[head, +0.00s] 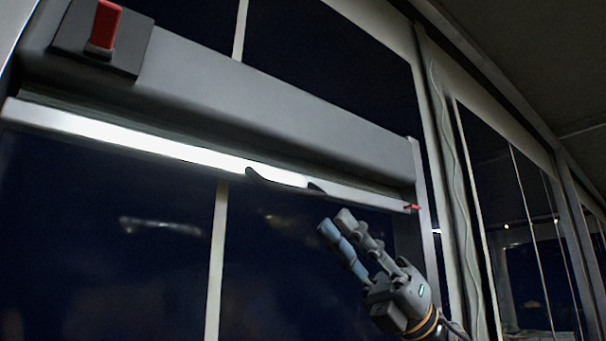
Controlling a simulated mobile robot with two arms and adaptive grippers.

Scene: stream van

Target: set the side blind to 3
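The side blind has a long grey housing (270,100) that slopes down from upper left to right across the window. A pale bottom bar (130,136) runs just under it, bright at the left and middle. My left gripper is out of view.
A red switch (104,25) stands on a dark plate at the housing's left end. Dark window glass (110,240) lies below the bar, with a pale upright strip (217,260). A cable (455,170) runs down the frame at right.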

